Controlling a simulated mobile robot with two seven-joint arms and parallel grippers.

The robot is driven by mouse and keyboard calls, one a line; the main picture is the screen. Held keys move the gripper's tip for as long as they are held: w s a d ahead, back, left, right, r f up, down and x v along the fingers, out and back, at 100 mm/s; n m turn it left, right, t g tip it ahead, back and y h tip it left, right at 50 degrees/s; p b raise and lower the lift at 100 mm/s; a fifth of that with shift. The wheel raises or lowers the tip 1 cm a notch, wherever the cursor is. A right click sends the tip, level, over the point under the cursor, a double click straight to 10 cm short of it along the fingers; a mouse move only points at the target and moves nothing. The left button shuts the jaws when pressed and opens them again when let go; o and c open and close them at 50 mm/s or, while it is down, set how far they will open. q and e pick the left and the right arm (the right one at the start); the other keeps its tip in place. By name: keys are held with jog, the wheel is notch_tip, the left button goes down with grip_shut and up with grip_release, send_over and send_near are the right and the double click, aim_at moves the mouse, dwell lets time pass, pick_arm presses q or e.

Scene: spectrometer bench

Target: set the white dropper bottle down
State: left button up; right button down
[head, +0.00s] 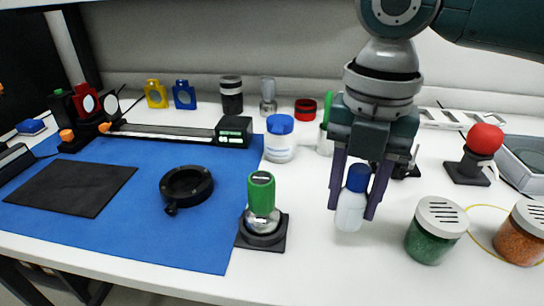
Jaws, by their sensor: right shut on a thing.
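The white dropper bottle (350,213) with a blue cap is upright between the purple fingers of my right gripper (356,200). The gripper comes from above and is shut on the bottle around its upper part. The bottle's base is at or just above the white bench (320,265); I cannot tell whether it touches. My left gripper is not in the head view.
Right of the bottle stand a green-filled jar (434,232) and an orange-filled jar (522,235). A green-handled stamp (262,205) on a black base stands to the left, near the blue mat (150,235). A blue-lidded tub (279,140) is behind. Bench in front is clear.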

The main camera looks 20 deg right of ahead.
aim_at(348, 220)
jog(key=shift+f, duration=2)
jog(key=shift+f+b, duration=0.15)
jog(key=shift+b, duration=0.15)
jog(key=shift+c, duration=2.2)
grip_release()
